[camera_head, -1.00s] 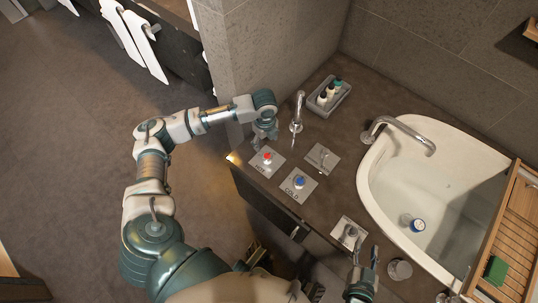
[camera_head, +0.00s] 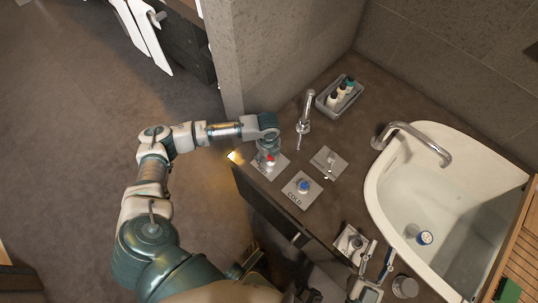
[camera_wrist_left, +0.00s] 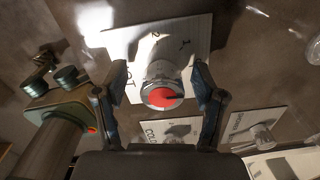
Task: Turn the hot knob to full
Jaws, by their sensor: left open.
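The hot knob (camera_head: 270,158) has a red top and stands on a pale plate at the near left corner of the counter. In the left wrist view the red knob (camera_wrist_left: 162,96) sits between my two fingers, with the "HOT" plate (camera_wrist_left: 185,38) and its numbers around it. My left gripper (camera_head: 268,152) is open over the knob, one finger on each side, with small gaps visible in the wrist view. My right gripper (camera_head: 377,258) is at the front edge of the counter with its fingers apart and nothing visible between them.
The blue-topped cold knob (camera_head: 303,186) is just right of the hot plate. The basin (camera_head: 380,205) is at the right.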

